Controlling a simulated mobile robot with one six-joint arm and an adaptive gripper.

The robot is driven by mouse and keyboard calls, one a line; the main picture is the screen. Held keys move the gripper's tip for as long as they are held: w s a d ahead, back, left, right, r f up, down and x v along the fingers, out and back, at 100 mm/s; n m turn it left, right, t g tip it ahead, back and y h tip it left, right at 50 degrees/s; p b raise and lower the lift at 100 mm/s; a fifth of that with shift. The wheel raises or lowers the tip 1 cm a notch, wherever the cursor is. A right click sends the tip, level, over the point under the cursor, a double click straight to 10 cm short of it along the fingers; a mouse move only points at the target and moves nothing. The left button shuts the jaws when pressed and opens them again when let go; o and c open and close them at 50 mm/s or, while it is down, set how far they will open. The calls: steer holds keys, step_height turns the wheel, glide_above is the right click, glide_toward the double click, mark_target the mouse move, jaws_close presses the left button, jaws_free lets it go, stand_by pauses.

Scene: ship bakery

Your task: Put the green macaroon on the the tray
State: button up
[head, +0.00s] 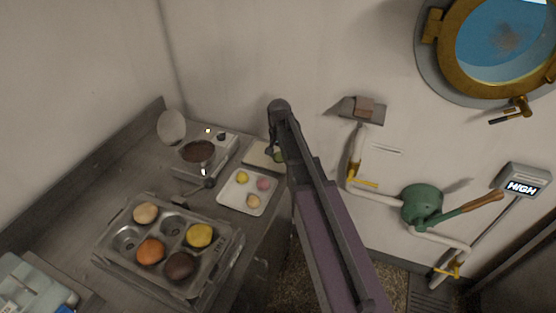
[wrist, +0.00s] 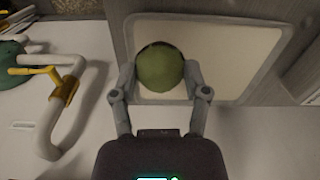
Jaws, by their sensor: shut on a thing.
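The green macaroon (wrist: 160,70) is held between the two fingers of my gripper (wrist: 160,78) in the wrist view. In the head view a small part of the green macaroon (head: 279,157) shows beside my arm, with my gripper (head: 275,153) partly hidden. A flat cream tray with a grey rim (wrist: 222,57) lies beyond the macaroon in the wrist view. In the head view this cream tray (head: 257,152) is partly covered by my arm. I cannot tell whether the macaroon touches it.
A white tray (head: 238,201) with yellow, pink and pale macaroons lies just in front. A metal muffin tin (head: 120,262) with several round pieces stands nearer. A scale with a brown-filled pan (head: 197,151) is at left.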

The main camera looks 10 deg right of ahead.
mark_target(277, 164)
steer(key=shift+w, duration=0.15)
steer(key=shift+w+a, duration=0.1)
steer(key=shift+w, duration=0.2)
steer(key=shift+w+f+b, duration=0.2)
steer(key=shift+f+b, duration=1.65)
steer(key=shift+f, duration=0.1)
steer(key=o, duration=0.8)
steer(key=shift+r, duration=0.2)
step_height(277, 164, up, 12)
steer(key=p, duration=1.2)
